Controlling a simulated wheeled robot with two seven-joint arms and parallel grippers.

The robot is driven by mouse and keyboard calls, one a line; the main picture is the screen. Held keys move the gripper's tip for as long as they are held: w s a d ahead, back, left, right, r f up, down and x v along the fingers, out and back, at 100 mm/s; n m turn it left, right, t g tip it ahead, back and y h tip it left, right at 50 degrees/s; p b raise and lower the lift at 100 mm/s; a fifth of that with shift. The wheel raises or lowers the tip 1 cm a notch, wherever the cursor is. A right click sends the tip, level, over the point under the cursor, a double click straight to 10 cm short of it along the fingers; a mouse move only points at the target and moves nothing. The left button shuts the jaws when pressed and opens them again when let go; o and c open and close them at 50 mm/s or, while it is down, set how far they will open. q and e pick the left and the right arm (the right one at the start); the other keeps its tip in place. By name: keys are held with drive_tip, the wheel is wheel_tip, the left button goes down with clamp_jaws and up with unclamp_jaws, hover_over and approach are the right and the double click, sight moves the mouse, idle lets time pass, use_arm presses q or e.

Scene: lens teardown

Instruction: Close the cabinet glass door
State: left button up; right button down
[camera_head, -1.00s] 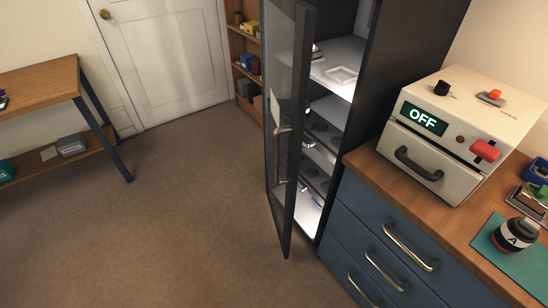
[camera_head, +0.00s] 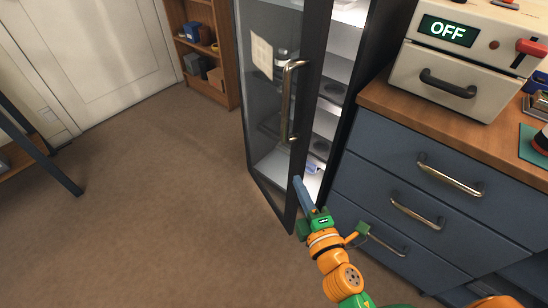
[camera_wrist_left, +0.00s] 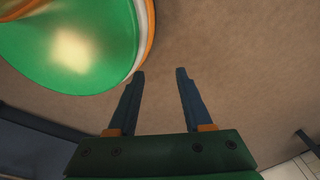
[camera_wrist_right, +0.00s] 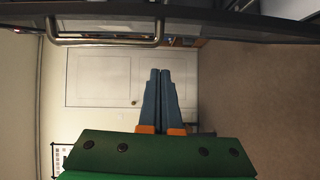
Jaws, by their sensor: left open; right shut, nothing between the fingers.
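The cabinet's glass door (camera_head: 270,60) has a dark frame and a long metal handle (camera_head: 290,102). It stands ajar, with a gap to the lit cabinet interior (camera_head: 325,122) on its right. My right gripper (camera_head: 298,181) is shut and empty, overlapping the lower part of the door's free edge in the head view; I cannot tell whether it touches. In the right wrist view, its closed fingers (camera_wrist_right: 160,72) lie below the door frame (camera_wrist_right: 220,28) and handle (camera_wrist_right: 110,42). My left gripper (camera_wrist_left: 160,72) is open and empty above the floor, outside the head view.
A blue drawer unit (camera_head: 385,175) with metal handles stands right of the cabinet. A beige device (camera_head: 440,65) showing OFF sits on its wooden top. A wooden shelf (camera_head: 232,65) and a white room door (camera_head: 95,55) are behind.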

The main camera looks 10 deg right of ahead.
drive_tip(key=shift+t, duration=0.3)
drive_tip(key=w, duration=0.3)
drive_tip(key=w+r+p, duration=0.1)
drive_tip(key=w, duration=0.2)
drive_tip(key=w+r, duration=0.1)
drive_tip(key=w, duration=0.2)
drive_tip(key=shift+w+d+p, duration=0.1)
drive_tip(key=shift+w+p, duration=0.25)
drive_tip(key=shift+w, duration=0.05)
drive_tip(key=d, duration=0.1)
drive_tip(key=w+d, duration=0.1)
drive_tip(key=d, duration=0.1)
drive_tip(key=shift+d+f, duration=0.1)
drive_tip(key=shift+d, duration=0.1)
use_arm(q)
drive_tip(key=shift+s+d+r, duration=0.15)
drive_tip(key=shift+d+r, duration=0.35)
drive_tip(key=shift+r, duration=0.35)
use_arm(e)
drive_tip(key=shift+w+d, duration=0.1)
drive_tip(key=shift+d, duration=0.15)
